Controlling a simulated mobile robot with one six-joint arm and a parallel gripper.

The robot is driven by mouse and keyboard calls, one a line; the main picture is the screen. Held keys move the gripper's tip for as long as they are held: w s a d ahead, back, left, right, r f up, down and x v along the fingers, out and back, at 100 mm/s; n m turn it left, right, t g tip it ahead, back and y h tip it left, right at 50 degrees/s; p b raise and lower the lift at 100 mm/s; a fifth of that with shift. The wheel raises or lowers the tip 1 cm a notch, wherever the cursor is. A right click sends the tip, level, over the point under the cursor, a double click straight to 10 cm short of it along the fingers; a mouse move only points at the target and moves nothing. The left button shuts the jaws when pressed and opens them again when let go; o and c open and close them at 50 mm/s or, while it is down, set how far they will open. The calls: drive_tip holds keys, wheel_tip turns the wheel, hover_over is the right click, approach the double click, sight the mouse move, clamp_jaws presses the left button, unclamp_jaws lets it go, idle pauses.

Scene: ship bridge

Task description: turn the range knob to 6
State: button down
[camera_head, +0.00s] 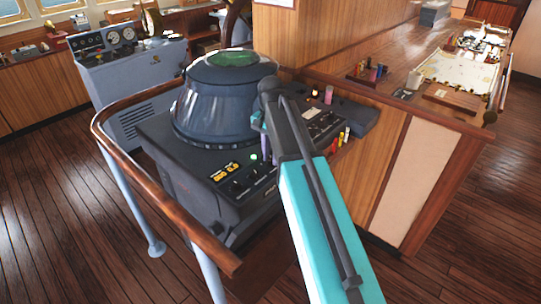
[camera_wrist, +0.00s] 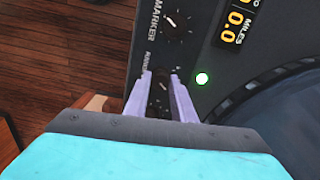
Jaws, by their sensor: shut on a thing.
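The range knob (camera_wrist: 163,84) is a small dark knob on the dark radar console panel, beside a label that is partly covered. In the wrist view my gripper (camera_wrist: 161,75) has its two pale purple fingers on either side of it, shut on it. The knob's pointer and scale numbers are too small and covered to read. In the head view my gripper (camera_head: 265,148) reaches down to the console (camera_head: 165,150) near a lit green lamp (camera_head: 253,157). My arm hides part of the panel there.
The marker knob (camera_wrist: 178,27) sits close beside the range knob. A yellow digit display (camera_wrist: 237,22) and the round radar hood (camera_head: 222,105) are near. A wooden handrail (camera_head: 165,200) curves around the console. Pens (camera_head: 341,138) stand right of my arm.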

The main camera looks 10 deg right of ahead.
sight(271, 159)
drive_tip(key=n, duration=0.3)
drive_tip(key=shift+n, duration=0.3)
drive_tip(key=shift+n+p, duration=0.4)
drive_tip(key=shift+n, duration=1.6)
drive_tip(key=c, duration=1.5)
unclamp_jaws()
drive_tip(key=shift+s, duration=0.1)
drive_tip(key=shift+r, duration=0.15)
drive_tip(key=shift+r+p, duration=3.8)
drive_tip(key=shift+r, duration=2.95)
